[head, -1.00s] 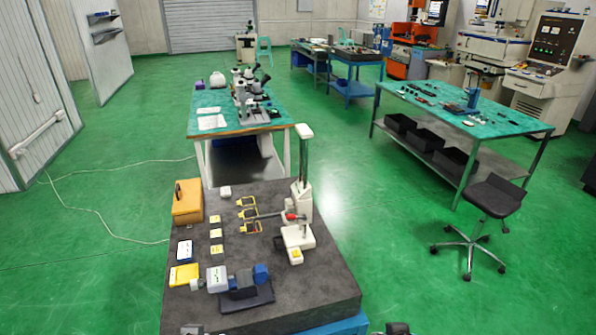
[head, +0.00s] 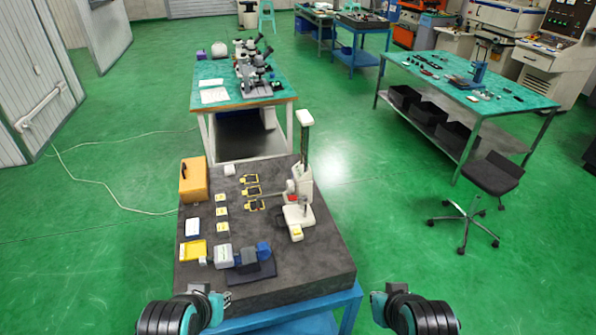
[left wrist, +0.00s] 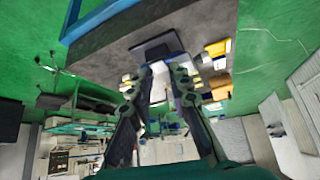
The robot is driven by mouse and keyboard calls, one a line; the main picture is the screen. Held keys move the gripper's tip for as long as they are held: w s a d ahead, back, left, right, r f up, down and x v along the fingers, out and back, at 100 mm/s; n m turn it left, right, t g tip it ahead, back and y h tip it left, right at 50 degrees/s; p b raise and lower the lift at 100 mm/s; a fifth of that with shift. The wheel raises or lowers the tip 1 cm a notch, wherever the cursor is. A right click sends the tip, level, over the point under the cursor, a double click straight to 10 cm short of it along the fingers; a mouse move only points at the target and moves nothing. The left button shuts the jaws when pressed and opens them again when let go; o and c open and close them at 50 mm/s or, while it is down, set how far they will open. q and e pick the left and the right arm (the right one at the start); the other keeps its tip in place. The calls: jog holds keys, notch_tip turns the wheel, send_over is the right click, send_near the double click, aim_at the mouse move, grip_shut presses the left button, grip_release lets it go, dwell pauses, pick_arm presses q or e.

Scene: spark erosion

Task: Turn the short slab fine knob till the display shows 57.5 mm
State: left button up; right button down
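A white measuring stand (head: 297,215) with a tall column and a red part stands at the right of the dark granite slab (head: 290,270). A grey and blue instrument (head: 240,255) lies on a dark base at the slab's front. I cannot make out the fine knob or any display reading at this size. My left gripper (head: 217,300) is at the bottom of the head view, short of the slab; its two fingers are apart and empty in the left wrist view (left wrist: 159,74). My right gripper (head: 381,303) is at the bottom right, off the slab; its fingers are unclear.
An orange case (head: 193,181), yellow-framed pieces (head: 252,191) and small yellow-labelled blocks (head: 222,212) lie on the slab. Its blue stand (head: 344,306) is in front of me. A microscope table (head: 215,83) stands behind, a stool (head: 490,175) at right.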

pick_arm(q)
jog(key=shift+o, duration=0.2)
jog(key=o, duration=0.8)
jog(key=shift+w+d+r, duration=0.15)
jog(key=shift+w+d, duration=0.05)
jog(key=shift+w, duration=0.15)
jog(key=m+g+h+b, duration=0.4)
jog(key=m+h+b, duration=0.2)
jog(key=h+b, duration=0.6)
send_near(291, 186)
jog(key=s+d, duration=0.3)
jog(key=s, duration=0.2)
jog(key=w+a+f+m+h+b, duration=0.3)
jog(key=w+a+f+m+h, duration=0.15)
jog(key=w+f+h, duration=0.2)
jog(key=shift+m+g+y, duration=0.25)
jog(key=shift+g+y, duration=0.05)
jog(key=shift+y, duration=0.05)
jog(key=d, duration=0.2)
jog(key=w+d+b, duration=0.1)
jog(key=d, duration=0.2)
jog(key=w+d+b, duration=0.1)
jog(key=d, duration=0.1)
jog(key=shift+d+r, duration=0.25)
jog(key=shift+d, duration=0.15)
